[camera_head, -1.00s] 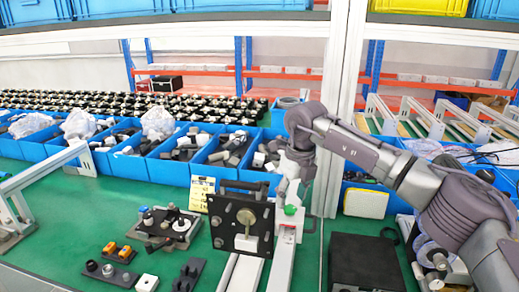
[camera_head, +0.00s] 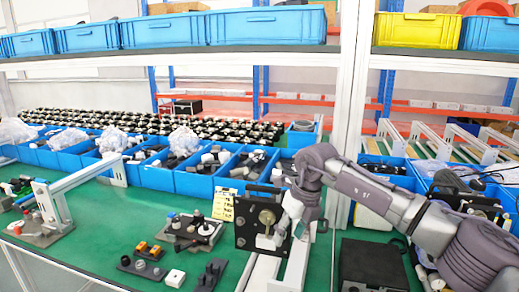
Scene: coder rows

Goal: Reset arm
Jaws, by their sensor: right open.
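My right arm (camera_head: 388,198) comes in from the right, with its elbow bent above the bench. My right gripper (camera_head: 283,226) points down beside a black square plate fixture (camera_head: 246,238) with a round brass-coloured part. The gripper is open, and I see nothing held in it. Its fingertips overlap the fixture in the picture, so I cannot tell whether they touch it. My left gripper and arm are not in view.
A green bench (camera_head: 100,230) carries a small switch block (camera_head: 192,232), a yellow card (camera_head: 224,204) and a black box (camera_head: 372,265). Blue bins (camera_head: 197,186) of parts line its back. A white post (camera_head: 348,110) and upper shelf (camera_head: 180,56) stand behind.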

